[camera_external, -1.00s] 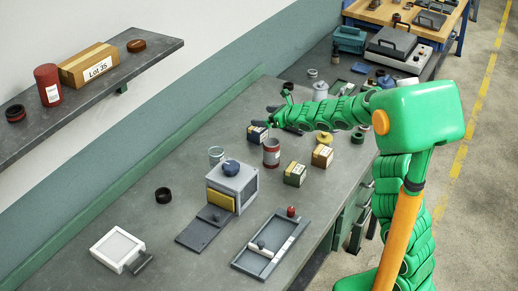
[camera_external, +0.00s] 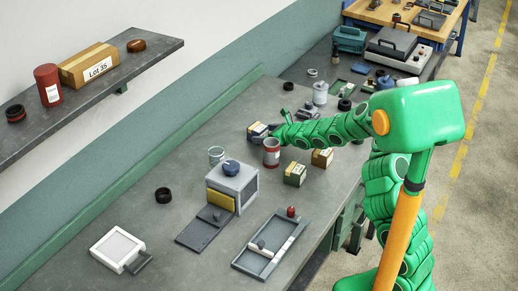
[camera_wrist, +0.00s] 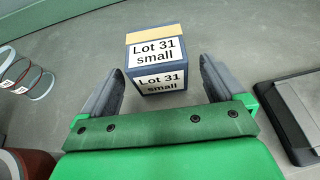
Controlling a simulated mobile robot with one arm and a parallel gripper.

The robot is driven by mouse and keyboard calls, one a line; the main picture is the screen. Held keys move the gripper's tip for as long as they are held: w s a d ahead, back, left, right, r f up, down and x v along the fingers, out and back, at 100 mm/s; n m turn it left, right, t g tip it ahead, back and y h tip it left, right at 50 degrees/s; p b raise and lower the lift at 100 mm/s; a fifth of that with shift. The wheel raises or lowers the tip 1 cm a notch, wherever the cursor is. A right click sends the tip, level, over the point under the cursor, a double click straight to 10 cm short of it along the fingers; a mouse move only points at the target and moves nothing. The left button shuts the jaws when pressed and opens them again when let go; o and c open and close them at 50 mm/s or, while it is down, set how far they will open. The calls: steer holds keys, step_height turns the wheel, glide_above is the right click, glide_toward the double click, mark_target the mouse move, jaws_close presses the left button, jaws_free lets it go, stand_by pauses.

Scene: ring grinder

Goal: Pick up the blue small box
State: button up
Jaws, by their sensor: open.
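The blue small box (camera_wrist: 156,84) has a tan strip on top and white labels reading "Lot 31 small". It sits on the grey bench in the wrist view, just ahead of my gripper and partly between its fingertips. In the external view the box (camera_external: 257,130) is beside my gripper (camera_external: 262,131) and partly hidden by it. My gripper (camera_wrist: 162,74) is open, with one grey finger to the left of the box and one to the right. I cannot tell whether either finger touches it.
A red-and-white can (camera_external: 271,153) stands close in front of the gripper. A clear jar (camera_external: 217,155) and a grey machine (camera_external: 238,186) are nearer. The bench behind the box is clear.

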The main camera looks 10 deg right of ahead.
mark_target(264, 134)
steer(key=shift+x, duration=1.05)
steer(key=shift+w+a+f, duration=0.3)
steer(key=shift+w+a, duration=0.05)
steer(key=shift+w, duration=0.05)
steer(key=shift+w+a, duration=0.35)
steer(key=shift+w, duration=0.05)
steer(key=c, duration=1.3)
